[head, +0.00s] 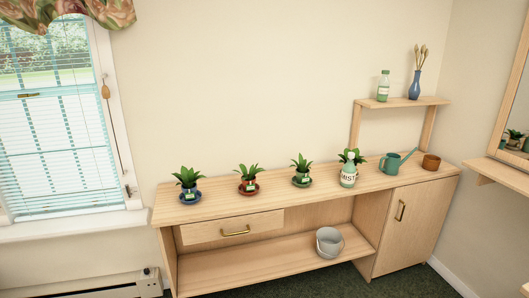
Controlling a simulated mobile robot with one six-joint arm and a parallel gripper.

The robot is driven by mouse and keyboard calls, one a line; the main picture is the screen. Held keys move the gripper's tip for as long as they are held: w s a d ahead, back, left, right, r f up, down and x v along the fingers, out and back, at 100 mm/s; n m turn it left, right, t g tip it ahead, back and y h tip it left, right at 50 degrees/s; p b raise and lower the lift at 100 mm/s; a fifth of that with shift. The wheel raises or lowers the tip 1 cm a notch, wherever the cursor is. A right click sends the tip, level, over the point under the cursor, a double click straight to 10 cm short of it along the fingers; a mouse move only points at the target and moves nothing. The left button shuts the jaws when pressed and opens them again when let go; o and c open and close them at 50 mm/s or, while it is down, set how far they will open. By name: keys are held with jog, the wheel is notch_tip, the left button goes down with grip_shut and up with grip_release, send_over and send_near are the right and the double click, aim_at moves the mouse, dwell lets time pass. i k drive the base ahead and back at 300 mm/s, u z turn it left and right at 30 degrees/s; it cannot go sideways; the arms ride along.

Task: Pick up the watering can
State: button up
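A teal watering can (391,164) stands upright on the right part of the wooden sideboard top (325,186). Its long spout points up and to the right. It stands between a white-and-green spray bottle (348,176) on its left and a brown pot (431,162) on its right. The small shelf is behind and above it. My gripper is not in view, and nothing is seen touching the can.
Several potted plants, one of them in a blue pot (189,194), line the sideboard to the left. A raised shelf (402,102) holds a green bottle (383,87) and a blue vase (415,85). A grey bucket (329,243) sits on the lower shelf. A mirror (515,112) is at right.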

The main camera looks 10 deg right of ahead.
aim_at(392, 163)
jog(key=z, duration=0.15)
jog(key=i, duration=1.6)
jog(key=z, duration=0.1)
